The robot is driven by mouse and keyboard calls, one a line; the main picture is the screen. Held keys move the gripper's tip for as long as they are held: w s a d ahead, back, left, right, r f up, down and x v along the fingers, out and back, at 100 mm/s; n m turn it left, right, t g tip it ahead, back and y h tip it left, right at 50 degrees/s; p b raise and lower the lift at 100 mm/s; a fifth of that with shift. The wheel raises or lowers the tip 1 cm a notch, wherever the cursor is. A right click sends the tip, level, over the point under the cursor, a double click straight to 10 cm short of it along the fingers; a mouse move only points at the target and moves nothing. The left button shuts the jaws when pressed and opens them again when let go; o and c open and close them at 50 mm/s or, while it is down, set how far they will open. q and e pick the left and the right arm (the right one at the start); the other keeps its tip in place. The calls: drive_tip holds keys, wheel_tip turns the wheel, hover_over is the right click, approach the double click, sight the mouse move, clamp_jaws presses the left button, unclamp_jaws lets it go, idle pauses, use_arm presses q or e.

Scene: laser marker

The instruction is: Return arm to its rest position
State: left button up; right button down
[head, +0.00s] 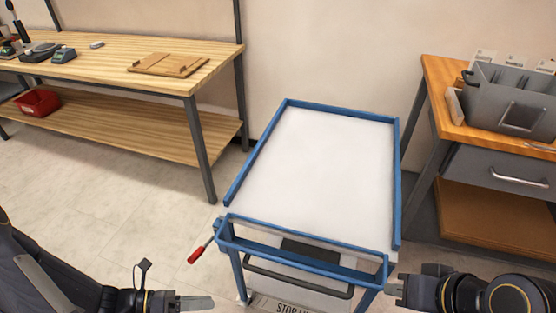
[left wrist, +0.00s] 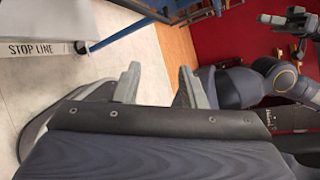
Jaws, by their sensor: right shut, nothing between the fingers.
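My left gripper (head: 196,303) is at the bottom edge of the head view, left of the blue-framed cart (head: 230,180). In the left wrist view its two fingers (left wrist: 158,86) stand apart with nothing between them. My right gripper (head: 395,287) is at the lower right, beside the near right corner of the cart. It is shut and empty. My right arm also shows in the left wrist view (left wrist: 272,21), at the upper right. Both grippers appear clear of the benches.
The cart's white top (head: 325,165) is bare. A wooden bench (head: 110,60) at the left holds a wooden board (head: 168,64) and small devices. A red bin (head: 37,103) sits on its lower shelf. A grey bin (head: 512,98) stands on the right bench. A red-handled lever (head: 200,250) sticks out left.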

use_arm(q)
drive_tip(key=s+a+r+m+t+y+p, duration=0.1)
drive_tip(key=r+m+y+p, duration=0.4)
drive_tip(key=r+m, duration=1)
drive_tip(key=s+a+r+m+t+y+p, duration=0.1)
drive_tip(key=s+r+m+y+p, duration=0.3)
drive_tip(key=r+m+p, duration=0.5)
wheel_tip(320, 180, up, 8)
drive_tip(key=m+y, duration=0.1)
drive_tip(key=m, duration=0.5)
drive_tip(key=shift+a+r+t+y, duration=0.25)
drive_tip(key=shift+a+t+y, duration=0.15)
idle(0.3)
